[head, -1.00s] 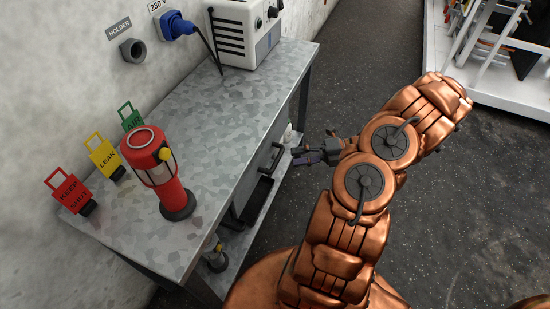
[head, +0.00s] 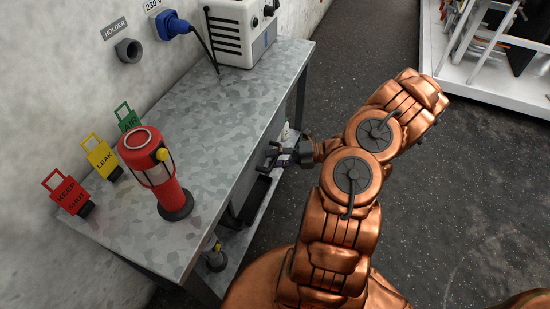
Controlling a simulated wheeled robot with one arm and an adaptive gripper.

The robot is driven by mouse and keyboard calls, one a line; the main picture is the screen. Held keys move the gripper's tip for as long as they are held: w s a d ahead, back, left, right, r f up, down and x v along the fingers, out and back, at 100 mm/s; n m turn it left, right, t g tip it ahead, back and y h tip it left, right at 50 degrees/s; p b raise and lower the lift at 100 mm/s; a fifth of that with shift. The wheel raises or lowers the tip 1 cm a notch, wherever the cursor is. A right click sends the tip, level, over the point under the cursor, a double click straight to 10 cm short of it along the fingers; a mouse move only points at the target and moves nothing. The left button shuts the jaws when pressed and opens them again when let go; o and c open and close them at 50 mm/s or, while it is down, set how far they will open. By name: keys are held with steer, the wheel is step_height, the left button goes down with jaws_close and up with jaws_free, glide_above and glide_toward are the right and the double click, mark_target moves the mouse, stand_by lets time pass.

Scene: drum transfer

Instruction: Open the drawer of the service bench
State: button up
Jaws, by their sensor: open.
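The service bench (head: 226,128) has a mottled grey metal top and stands along the wall. Its drawer front is under the right-hand edge of the top and shows only as a narrow strip. My gripper (head: 272,155) is open at the drawer front, where the drawer's dark bar handle is. The fingers overlap the handle in the picture and hide most of it. I cannot tell whether they touch it or straddle it. The drawer looks closed.
A red lamp-like cylinder (head: 155,172) stands on the bench near red, yellow (head: 101,157) and green tags. A white power unit (head: 240,32) is at the far end. Dark floor is clear right of my arm; a white rack (head: 490,75) stands beyond.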

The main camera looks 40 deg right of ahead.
jaws_close()
stand_by(0.6)
